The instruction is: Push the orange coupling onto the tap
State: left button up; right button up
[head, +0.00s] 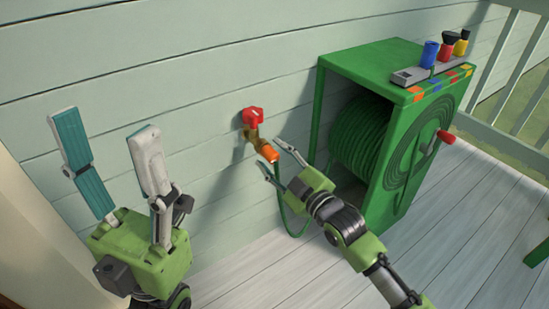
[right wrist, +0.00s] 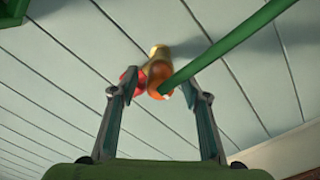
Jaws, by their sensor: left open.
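The brass tap (head: 250,134) with a red handle (head: 253,117) sticks out from the wall in the head view. The orange coupling (head: 268,153) is at the lower end of its spout, touching or nearly so; I cannot tell how far on it sits. A green hose (head: 278,190) runs from the coupling. My right gripper (head: 280,160) is open, its fingers on either side of the coupling. In the right wrist view the coupling (right wrist: 160,80) lies between the fingertips, with a gap at the right finger. My left gripper (head: 102,122) is open and empty, left of the tap.
A green hose reel cabinet (head: 375,60) stands right of the tap with a coiled hose (head: 362,135) inside. A grey tray (head: 410,76) and blue, red and yellow fittings (head: 450,44) are on top. The deck floor (head: 250,265) below is mostly clear.

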jog(key=shift+d, duration=0.1)
jog(key=shift+s+d+f, duration=0.1)
jog(key=shift+s+d, duration=0.05)
jog(key=shift+s, duration=0.1)
jog(key=v, duration=1.1)
jog(key=shift+s, duration=0.15)
jog(key=shift+d, duration=0.1)
